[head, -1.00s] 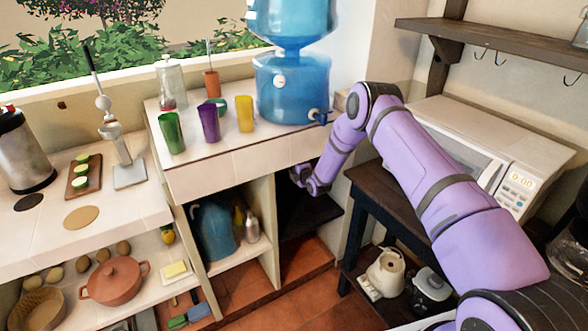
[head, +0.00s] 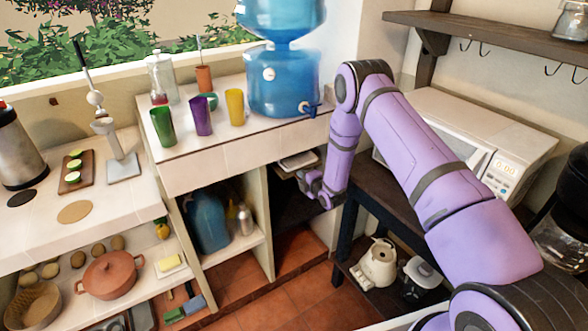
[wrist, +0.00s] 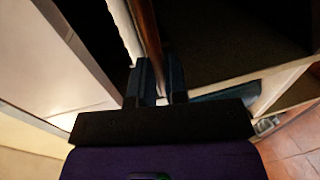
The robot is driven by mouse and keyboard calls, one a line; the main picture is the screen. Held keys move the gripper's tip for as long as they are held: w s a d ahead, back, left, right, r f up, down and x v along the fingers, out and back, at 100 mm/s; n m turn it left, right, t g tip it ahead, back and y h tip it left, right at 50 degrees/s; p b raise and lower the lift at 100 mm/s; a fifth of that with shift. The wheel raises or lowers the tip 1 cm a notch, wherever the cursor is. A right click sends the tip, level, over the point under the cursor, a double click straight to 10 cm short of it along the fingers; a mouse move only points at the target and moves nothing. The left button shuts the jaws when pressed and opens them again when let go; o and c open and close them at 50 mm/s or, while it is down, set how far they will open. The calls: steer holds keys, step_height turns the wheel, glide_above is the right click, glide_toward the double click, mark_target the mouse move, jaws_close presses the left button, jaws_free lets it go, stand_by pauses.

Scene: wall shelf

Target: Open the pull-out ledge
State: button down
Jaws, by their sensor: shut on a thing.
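The pull-out ledge (head: 298,160) shows in the head view as a pale slab with a dark front edge. It juts out under the right end of the tiled counter, above a dark recess. My gripper (head: 303,178) is at the ledge's front, and my wrist partly hides it. In the wrist view, the two dark fingers (wrist: 159,82) close around a thin brown edge (wrist: 149,35), which I take to be the ledge's front. The exact contact is hard to see in the dark image.
Green, purple and yellow cups (head: 202,116) and a blue water dispenser (head: 282,85) stand on the counter above. A dark table (head: 385,195) with a microwave (head: 480,140) is close on the right. Terracotta floor (head: 310,295) lies clear below.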

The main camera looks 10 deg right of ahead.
steer(key=f+v, duration=0.3)
steer(key=v, duration=1)
steer(key=shift+s+f, duration=0.25)
steer(key=shift+s, duration=0.4)
steer(key=c, duration=1.4)
jaws_free()
steer(key=shift+c, duration=0.2)
steer(key=shift+o, duration=0.9)
steer(key=shift+r, duration=0.15)
steer(key=v, duration=1)
steer(key=shift+s+d, duration=0.2)
steer(key=shift+s, duration=0.15)
steer(key=shift+w+r, duration=0.1)
